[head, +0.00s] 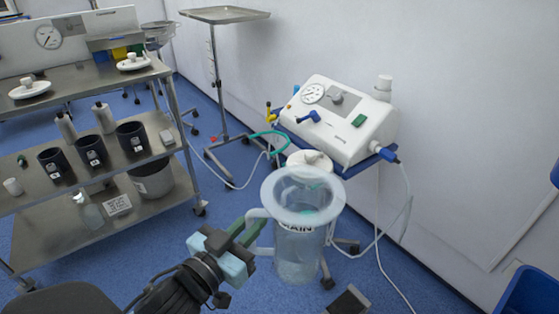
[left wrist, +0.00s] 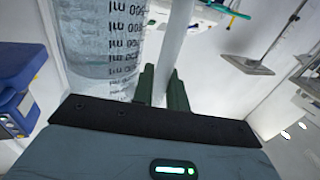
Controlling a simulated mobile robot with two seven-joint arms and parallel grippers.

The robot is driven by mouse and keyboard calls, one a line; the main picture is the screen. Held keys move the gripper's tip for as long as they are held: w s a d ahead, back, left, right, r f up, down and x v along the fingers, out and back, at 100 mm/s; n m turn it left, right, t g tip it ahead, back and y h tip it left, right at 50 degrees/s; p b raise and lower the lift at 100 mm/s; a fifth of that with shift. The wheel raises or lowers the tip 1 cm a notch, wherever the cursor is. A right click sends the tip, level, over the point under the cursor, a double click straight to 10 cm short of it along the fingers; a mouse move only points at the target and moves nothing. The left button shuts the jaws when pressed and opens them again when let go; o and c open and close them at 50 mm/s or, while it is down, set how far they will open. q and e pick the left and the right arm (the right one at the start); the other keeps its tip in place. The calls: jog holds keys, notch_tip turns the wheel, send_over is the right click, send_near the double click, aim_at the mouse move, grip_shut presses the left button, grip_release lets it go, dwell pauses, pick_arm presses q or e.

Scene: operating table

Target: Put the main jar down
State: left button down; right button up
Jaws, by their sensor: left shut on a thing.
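The main jar (head: 297,245) is a clear, open-topped jar with a wide pale rim, a side handle and a label reading "MAIN". It is upright in the head view, in front of the suction machine. My left gripper (head: 250,230) is shut on the jar's handle (head: 256,217), at the jar's left side. In the left wrist view, the green fingers (left wrist: 163,88) close on the pale handle (left wrist: 178,45), and the jar's wall (left wrist: 100,40) shows printed volume marks. My right gripper is not in view.
The white suction machine (head: 340,118) stands on a blue-edged wheeled stand behind the jar, with hoses hanging. A steel shelf trolley (head: 150,150) with dark cups stands at left. A tray stand (head: 222,15) is at the back. Blue floor is open between trolley and machine.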

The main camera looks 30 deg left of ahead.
aim_at(274, 226)
pick_arm(q)
jog(key=shift+n+y, duration=0.3)
jog(key=shift+y, duration=0.2)
jog(key=shift+s+d+r, duration=0.1)
jog(key=shift+s+d, duration=0.2)
jog(key=shift+d, duration=0.35)
jog(key=shift+s+d, duration=0.35)
jog(key=shift+d, duration=0.25)
jog(key=shift+s+d+r, duration=0.1)
jog(key=shift+s+d, duration=0.2)
jog(key=shift+d, duration=0.35)
jog(key=shift+a+f, duration=0.1)
